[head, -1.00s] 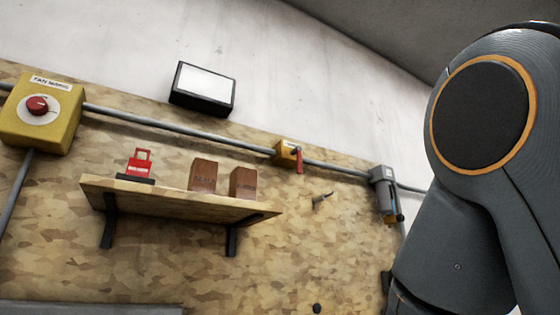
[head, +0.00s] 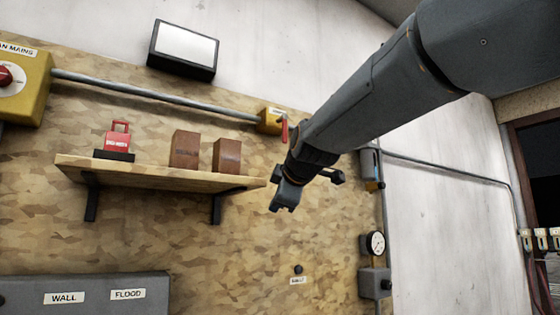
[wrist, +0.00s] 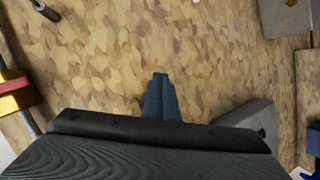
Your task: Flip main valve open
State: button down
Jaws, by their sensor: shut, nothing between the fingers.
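The likely main valve is a small yellow box (head: 268,121) on the grey pipe in the head view, with a red lever (head: 284,131) hanging down across the pipe line. Its label is too small to read. My gripper (head: 282,208) is below the lever, in front of the board, pointing down. In the wrist view my gripper's fingers (wrist: 160,82) are together and empty before the bare board. A yellow and red thing (wrist: 16,97) at the left edge there seems to be the valve, apart from the fingers.
A wooden shelf (head: 150,177) left of my gripper holds a red-handled item (head: 117,140) and two brown blocks (head: 185,149). A gauge (head: 375,244) is at the lower right. A yellow box with a red knob (head: 20,85) is far left.

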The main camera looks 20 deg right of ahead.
jog(key=s+r+n+t, duration=0.2)
jog(key=r, duration=0.9)
jog(key=s+r+n+t+p, duration=0.1)
jog(key=s+r+n+t, duration=0.1)
jog(key=r, duration=0.9)
jog(key=shift+s, duration=0.5)
jog(key=shift+a, duration=0.1)
jog(key=w+d+p, duration=0.3)
jog(key=w+p, duration=0.1)
jog(key=w, duration=0.7)
jog(key=shift+w+f+n+b, duration=0.1)
jog(key=shift+w+n+b, duration=0.05)
jog(key=shift+n+b, duration=0.15)
